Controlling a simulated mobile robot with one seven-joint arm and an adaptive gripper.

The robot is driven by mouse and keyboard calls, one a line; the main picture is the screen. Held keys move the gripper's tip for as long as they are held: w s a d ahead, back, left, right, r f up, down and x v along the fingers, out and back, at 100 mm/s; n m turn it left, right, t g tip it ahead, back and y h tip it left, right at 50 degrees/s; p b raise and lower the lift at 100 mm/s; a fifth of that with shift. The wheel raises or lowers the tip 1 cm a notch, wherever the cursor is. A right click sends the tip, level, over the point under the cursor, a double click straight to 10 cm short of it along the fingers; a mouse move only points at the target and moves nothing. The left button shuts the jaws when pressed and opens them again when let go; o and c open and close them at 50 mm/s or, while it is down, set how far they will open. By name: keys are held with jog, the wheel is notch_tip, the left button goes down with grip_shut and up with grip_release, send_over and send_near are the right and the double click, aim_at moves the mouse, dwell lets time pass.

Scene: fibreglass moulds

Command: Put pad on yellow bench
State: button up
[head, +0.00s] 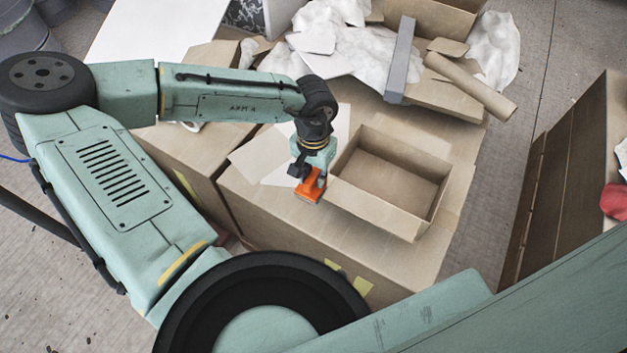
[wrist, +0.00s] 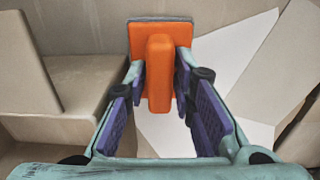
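The pad is an orange block with a raised handle and a thin grey underside. In the head view the pad (head: 310,187) is at the top of the large cardboard box, beside the open carton. In the wrist view the pad (wrist: 159,50) is centred, its handle pointing towards the camera. My gripper (wrist: 160,82) has a fingertip close on each side of the handle and looks shut on it. In the head view my gripper (head: 308,172) is directly above the pad. I cannot tell whether the pad touches the box. I see no clearly yellow bench.
An open, empty carton (head: 390,180) stands just right of my gripper on the large cardboard box (head: 300,235). Behind are white crumpled sheeting (head: 365,55), a grey bar (head: 400,60) and a cardboard tube (head: 470,85). A brown panelled structure (head: 575,165) stands right, across bare floor.

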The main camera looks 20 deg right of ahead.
grip_shut()
dwell(0.5)
